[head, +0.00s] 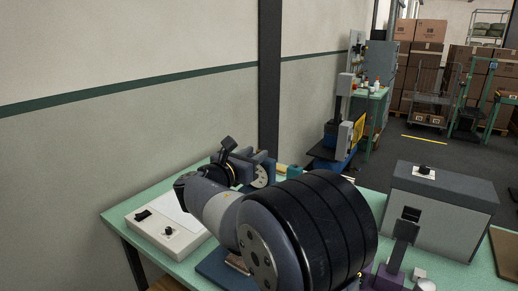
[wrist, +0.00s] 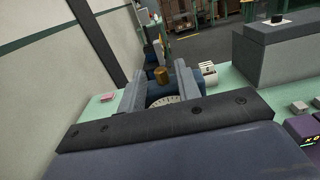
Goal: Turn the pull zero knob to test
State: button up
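My gripper (wrist: 162,80) shows in the wrist view with its two grey fingers apart. A round white dial (wrist: 165,100) and a brass-coloured knob (wrist: 162,73) appear between the fingers; I cannot tell whether the fingers touch them. In the head view my arm reaches left over the green bench, and the dial (head: 260,177) shows beyond it. A black knob (head: 169,231) sits on a pale sloped box at the left. Another black knob (head: 424,169) sits on a white plate on the grey box. No readable label shows which is the pull zero knob or its setting.
The grey box (head: 440,212) stands at the bench's right. A purple device (wrist: 303,130) is at the lower right of the wrist view, with small grey blocks nearby. A wall runs along the left. Stacked cartons (head: 425,60) and a cart stand far back, past open floor.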

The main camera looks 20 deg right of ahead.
jog(key=shift+x, duration=1.45)
jog(key=shift+c, duration=0.2)
grip_shut()
